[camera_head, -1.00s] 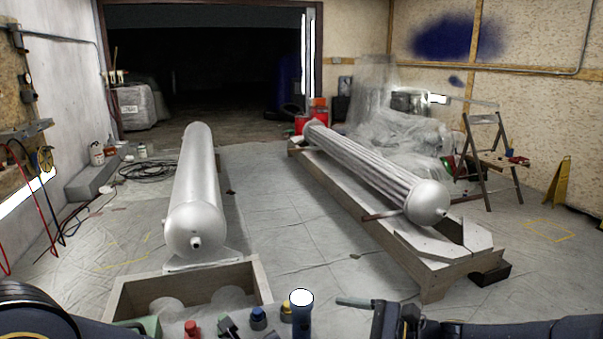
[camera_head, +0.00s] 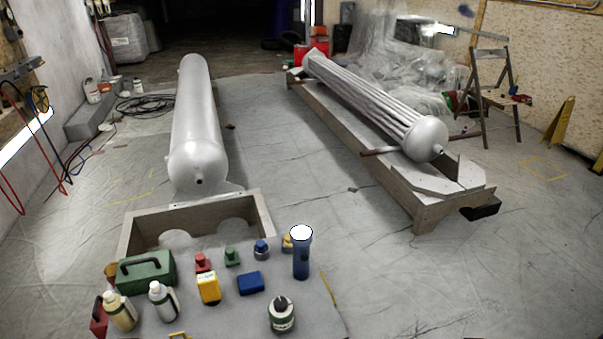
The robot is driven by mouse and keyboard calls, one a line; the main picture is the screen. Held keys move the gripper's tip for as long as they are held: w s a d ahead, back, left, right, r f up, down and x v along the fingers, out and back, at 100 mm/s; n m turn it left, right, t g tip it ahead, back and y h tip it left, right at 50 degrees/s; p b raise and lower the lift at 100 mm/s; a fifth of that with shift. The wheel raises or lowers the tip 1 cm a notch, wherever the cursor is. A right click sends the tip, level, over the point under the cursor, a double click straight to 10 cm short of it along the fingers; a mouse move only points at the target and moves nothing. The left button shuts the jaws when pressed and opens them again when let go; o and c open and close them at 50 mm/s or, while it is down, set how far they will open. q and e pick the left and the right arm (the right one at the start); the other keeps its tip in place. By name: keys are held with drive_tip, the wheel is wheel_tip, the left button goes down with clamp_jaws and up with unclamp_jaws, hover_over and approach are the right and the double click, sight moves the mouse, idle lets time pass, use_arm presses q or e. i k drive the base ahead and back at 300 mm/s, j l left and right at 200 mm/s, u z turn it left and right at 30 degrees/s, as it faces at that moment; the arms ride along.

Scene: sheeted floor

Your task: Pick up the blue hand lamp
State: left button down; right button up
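The blue hand lamp (camera_head: 301,258) stands upright near the right back edge of a grey table (camera_head: 235,312). Its round white lens faces up. A yellow-topped item (camera_head: 287,243) is just left of it, partly hidden by the lamp. Neither of my grippers shows in the head view.
On the table are a green case (camera_head: 146,273), two bottles (camera_head: 162,300), a yellow item (camera_head: 208,288), a blue box (camera_head: 250,283), a dark green-and-white can (camera_head: 282,314) and small red, green and blue items. A wooden crate (camera_head: 262,215) stands behind. Open floor lies right of the table.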

sight(300, 236)
drive_tip(key=i+l, duration=0.15)
drive_tip(key=l, duration=0.25)
drive_tip(key=i+l, duration=0.15)
drive_tip(key=l, duration=0.25)
drive_tip(key=i+l, duration=0.15)
drive_tip(key=l, duration=0.2)
drive_tip(key=l+u, duration=0.1)
drive_tip(key=u, duration=0.35)
drive_tip(key=l+u, duration=0.1)
drive_tip(key=u, duration=0.35)
drive_tip(key=l+u, duration=0.1)
drive_tip(key=u, duration=0.35)
drive_tip(key=l+u, duration=0.1)
drive_tip(key=u, duration=0.35)
drive_tip(key=l+u, duration=0.1)
drive_tip(key=u, duration=0.35)
